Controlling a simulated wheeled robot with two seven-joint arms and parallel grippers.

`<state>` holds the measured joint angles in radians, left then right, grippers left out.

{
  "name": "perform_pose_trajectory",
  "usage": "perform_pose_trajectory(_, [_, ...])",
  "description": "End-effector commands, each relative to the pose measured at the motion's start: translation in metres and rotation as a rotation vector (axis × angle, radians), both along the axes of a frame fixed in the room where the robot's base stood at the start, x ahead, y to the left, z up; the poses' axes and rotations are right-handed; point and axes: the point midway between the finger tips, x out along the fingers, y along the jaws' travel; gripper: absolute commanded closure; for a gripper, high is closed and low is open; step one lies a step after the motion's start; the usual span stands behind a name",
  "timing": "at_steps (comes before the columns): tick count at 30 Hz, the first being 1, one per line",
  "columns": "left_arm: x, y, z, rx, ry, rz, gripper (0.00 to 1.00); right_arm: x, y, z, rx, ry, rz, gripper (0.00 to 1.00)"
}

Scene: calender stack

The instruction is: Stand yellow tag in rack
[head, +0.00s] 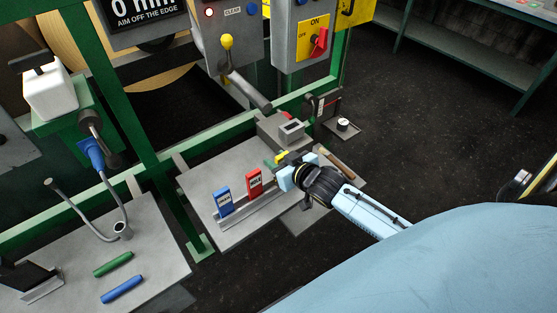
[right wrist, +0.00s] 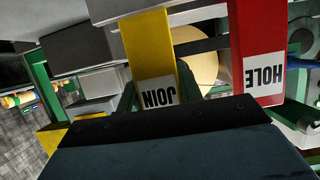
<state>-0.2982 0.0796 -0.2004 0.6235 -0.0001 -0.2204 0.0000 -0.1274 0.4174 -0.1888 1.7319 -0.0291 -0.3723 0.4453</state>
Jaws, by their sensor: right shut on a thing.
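The yellow tag (head: 281,158) is small and partly hidden by my right gripper (head: 284,163) in the head view. In the right wrist view the yellow tag (right wrist: 150,50) shows a white label reading JOIN, upside down in the picture. My right gripper is shut on it, beside the red tag. The rack (head: 249,205) is a grey rail on the right-hand grey shelf, with a blue tag (head: 223,202) and a red tag (head: 254,183) standing upright in it. The red tag (right wrist: 262,50), labelled HOLE, also shows in the right wrist view. I cannot tell whether the yellow tag touches the rack. My left gripper is out of view.
A grey block (head: 290,130) stands behind my right gripper. Green frame bars run behind. A second shelf at lower left holds a green cylinder (head: 113,264) and a blue cylinder (head: 122,289).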

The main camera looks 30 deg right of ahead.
Motion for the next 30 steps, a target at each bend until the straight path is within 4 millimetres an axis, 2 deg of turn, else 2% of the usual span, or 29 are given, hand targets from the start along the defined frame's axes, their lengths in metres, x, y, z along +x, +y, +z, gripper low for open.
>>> perform_pose_trajectory(4, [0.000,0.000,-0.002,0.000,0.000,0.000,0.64,0.000,0.000,-0.004,0.000,0.000,0.000,0.86])
perform_pose_trajectory(5, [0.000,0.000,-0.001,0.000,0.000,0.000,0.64,0.000,0.000,-0.003,0.000,0.000,0.000,0.60])
perform_pose_trajectory(9, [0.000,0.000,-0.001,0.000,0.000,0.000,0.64,0.000,0.000,-0.003,0.000,0.000,0.000,0.43])
perform_pose_trajectory(20, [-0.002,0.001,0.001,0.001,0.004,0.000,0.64,-0.001,0.000,0.002,-0.001,0.001,0.000,0.43])
perform_pose_trajectory(25, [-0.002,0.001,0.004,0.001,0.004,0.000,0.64,-0.023,-0.002,0.009,0.000,0.003,0.000,0.43])
perform_pose_trajectory(30, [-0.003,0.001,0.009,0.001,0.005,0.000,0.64,-0.055,-0.004,0.023,-0.001,0.004,0.001,0.43])
